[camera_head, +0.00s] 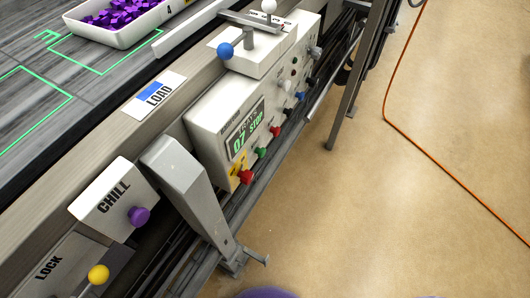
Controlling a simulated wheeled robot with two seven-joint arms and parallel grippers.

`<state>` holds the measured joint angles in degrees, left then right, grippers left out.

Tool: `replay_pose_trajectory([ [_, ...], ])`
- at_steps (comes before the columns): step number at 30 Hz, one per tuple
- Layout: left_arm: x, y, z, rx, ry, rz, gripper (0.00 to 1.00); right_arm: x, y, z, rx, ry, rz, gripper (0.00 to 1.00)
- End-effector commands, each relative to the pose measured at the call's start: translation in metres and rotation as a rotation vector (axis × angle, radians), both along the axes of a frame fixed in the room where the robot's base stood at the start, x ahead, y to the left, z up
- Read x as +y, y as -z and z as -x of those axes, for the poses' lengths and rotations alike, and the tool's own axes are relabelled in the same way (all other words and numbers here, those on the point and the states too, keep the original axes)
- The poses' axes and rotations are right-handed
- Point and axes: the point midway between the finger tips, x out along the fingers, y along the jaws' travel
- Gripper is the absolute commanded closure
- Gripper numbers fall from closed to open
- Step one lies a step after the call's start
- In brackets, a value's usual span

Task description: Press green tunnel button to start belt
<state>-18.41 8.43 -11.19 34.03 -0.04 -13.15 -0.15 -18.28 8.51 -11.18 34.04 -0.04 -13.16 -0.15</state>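A white control box (215,118) is mounted on the side of the belt line. Its small display (246,132) reads something like "07 STOP". A green button (262,152) sticks out of the box's front below the display, between a red button (245,177) and another red one (275,131). The small lettering beside the buttons is too small to read, so I cannot tell which is marked tunnel. Neither of my grippers is in view.
A CHILL box (110,200) with a purple knob and a grey slanted bracket (190,190) stand left of the control box. A blue-ball lever (226,51) sits above it. A white tray (118,36) holds purple pieces. The floor at right is open, with an orange cable (410,135).

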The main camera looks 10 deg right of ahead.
Motion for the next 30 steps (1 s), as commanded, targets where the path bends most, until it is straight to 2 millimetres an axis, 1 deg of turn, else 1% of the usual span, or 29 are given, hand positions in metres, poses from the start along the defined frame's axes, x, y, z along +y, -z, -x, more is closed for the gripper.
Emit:
replay_pose_trajectory([
  [1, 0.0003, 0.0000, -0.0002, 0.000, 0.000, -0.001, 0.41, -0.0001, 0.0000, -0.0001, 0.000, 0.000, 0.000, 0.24],
  [2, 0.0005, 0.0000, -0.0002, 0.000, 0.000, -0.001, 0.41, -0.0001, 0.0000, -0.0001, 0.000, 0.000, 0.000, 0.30],
  [3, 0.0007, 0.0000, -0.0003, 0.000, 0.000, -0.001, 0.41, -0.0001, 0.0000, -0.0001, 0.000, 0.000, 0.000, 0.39],
  [5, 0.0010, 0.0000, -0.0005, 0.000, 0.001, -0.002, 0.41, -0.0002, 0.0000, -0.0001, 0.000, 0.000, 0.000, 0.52],
  [6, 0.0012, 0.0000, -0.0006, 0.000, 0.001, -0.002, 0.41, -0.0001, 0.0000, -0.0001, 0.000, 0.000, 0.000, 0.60],
  [8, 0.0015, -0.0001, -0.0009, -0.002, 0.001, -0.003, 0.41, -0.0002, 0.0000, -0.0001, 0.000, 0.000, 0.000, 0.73],
  [9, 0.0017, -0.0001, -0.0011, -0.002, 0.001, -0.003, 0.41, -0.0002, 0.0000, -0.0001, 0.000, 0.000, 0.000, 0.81],
  [12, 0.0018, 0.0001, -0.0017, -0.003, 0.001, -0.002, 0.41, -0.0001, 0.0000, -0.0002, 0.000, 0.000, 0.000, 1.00],
  [30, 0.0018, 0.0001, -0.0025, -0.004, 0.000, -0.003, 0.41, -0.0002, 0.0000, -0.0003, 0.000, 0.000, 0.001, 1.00],
])
